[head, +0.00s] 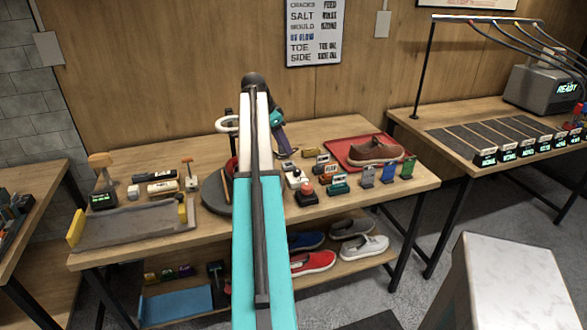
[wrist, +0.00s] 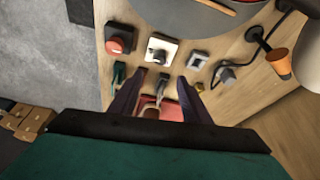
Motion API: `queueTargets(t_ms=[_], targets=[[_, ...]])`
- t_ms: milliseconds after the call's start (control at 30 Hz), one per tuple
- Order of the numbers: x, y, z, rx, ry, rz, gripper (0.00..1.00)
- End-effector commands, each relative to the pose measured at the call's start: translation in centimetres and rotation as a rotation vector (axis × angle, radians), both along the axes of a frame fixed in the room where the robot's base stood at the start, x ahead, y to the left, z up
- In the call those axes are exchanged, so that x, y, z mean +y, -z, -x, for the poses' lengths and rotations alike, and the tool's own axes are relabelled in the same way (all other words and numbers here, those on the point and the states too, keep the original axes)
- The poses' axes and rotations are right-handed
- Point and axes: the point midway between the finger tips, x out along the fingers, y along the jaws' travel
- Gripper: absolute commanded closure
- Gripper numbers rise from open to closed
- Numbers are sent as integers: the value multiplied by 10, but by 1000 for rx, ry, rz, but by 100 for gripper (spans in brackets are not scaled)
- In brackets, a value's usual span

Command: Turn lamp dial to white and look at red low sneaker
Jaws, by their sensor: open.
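The red low sneaker (head: 313,262) sits on the lower shelf under the middle table, partly behind my arm. A white block with a dark knob (wrist: 160,50) shows in the wrist view, and a similar white block (head: 295,176) stands on the table in the head view; it may be the lamp dial, but its setting is too small to read. A white ring (head: 228,124) on a dark stand may be the lamp. My gripper (head: 286,151) is above the table, partly hidden by my arm. In the wrist view my gripper (wrist: 158,101) is open, its fingers apart and empty.
A red button (head: 306,190) stands near the dial block. A brown shoe (head: 375,150) lies on a red tray (head: 405,159). Blue and white shoes share the lower shelf (head: 345,259).

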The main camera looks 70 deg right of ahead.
Motion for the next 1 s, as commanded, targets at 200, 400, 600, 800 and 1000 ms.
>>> queueTargets(t_ms=[200, 400, 600, 800, 1000], targets=[[-2, 13, 1, 1, -3, -1, 57], [-8, 34, 7, 0, -3, -2, 57], [-15, 57, 13, 0, -4, -2, 57], [-23, 81, 19, 0, -4, -2, 57], [-30, 104, 26, 0, -4, -1, 57]])
